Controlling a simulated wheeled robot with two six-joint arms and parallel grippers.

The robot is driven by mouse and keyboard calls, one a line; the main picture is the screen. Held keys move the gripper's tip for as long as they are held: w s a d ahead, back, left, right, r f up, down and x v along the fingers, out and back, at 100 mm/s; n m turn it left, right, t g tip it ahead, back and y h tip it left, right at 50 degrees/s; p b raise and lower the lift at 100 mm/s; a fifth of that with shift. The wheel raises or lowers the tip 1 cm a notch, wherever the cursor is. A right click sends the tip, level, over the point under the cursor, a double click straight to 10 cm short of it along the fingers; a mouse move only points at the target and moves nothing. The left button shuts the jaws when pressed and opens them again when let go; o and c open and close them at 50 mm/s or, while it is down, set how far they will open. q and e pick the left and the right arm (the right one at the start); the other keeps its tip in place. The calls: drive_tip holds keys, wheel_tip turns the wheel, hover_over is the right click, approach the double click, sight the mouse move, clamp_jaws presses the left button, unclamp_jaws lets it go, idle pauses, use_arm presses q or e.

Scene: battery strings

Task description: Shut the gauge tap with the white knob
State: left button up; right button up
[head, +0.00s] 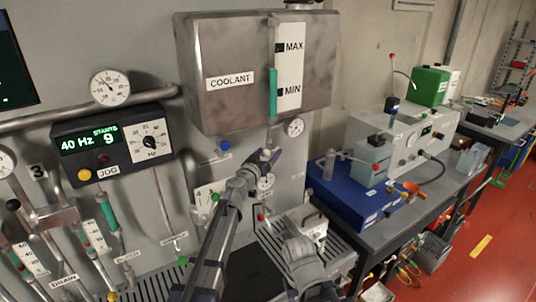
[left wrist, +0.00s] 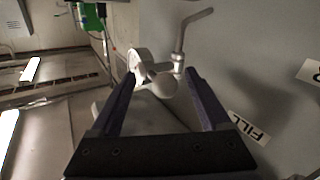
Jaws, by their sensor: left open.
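The white knob (left wrist: 163,84) shows in the left wrist view, close in front of a round grey-white part (left wrist: 139,65) and beside a bent grey pipe (left wrist: 180,45). My left gripper (left wrist: 158,78) is open, with one finger on each side of the knob; I cannot tell whether either touches it. In the head view my left gripper (head: 265,158) is raised to the wall below the coolant tank (head: 225,105). There it largely hides the knob. A small round gauge (head: 295,127) hangs just above right of it, and another dial (head: 266,182) shows just below.
A FILL label (left wrist: 248,128) is on the wall right of the gripper in the wrist view. A blue knob (head: 225,146) and a red knob (head: 262,216) are near my arm. A bench with a blue box (head: 350,192) stands to the right.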

use_arm(q)
drive_tip(key=shift+d, duration=0.1)
drive_tip(key=c, duration=0.6)
drive_tip(key=shift+w, duration=0.1)
drive_tip(key=c, duration=0.6)
